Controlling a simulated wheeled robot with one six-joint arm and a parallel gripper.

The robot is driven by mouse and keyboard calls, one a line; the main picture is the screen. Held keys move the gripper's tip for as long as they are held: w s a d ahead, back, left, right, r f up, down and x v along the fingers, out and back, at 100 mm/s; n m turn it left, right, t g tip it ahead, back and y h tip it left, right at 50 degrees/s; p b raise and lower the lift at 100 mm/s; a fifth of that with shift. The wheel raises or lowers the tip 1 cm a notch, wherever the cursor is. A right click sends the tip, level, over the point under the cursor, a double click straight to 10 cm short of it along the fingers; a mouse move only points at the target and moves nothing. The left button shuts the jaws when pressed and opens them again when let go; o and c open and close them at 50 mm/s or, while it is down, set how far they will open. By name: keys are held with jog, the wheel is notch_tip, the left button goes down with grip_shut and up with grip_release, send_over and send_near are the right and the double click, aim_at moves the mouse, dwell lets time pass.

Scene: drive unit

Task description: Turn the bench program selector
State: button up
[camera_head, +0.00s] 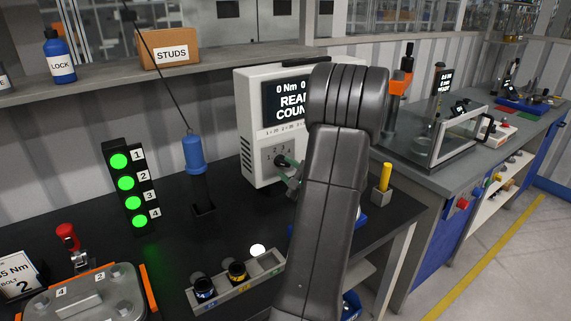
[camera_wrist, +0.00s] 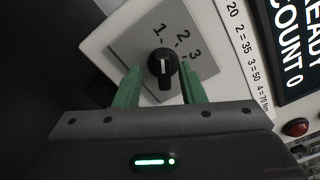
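The bench program selector (camera_wrist: 161,67) is a black round knob with a white pointer mark, on a grey plate with numbers around it. In the wrist view the mark points roughly up the picture, towards the side of the 1; the exact setting is hard to tell. My gripper (camera_wrist: 160,72) has green fingers, open, one on each side of the knob, with a small gap visible at the left finger. In the head view my gripper (camera_head: 290,172) is at the front of the white controller box (camera_head: 256,112), and my arm hides part of the box.
The controller display (camera_wrist: 292,45) reads READY and COUNT 0, with a red button (camera_wrist: 296,127) below it.

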jog(key=shift+w, duration=0.7)
jog(key=shift+w+a, duration=0.3)
jog(key=shift+w, duration=0.05)
grip_shut()
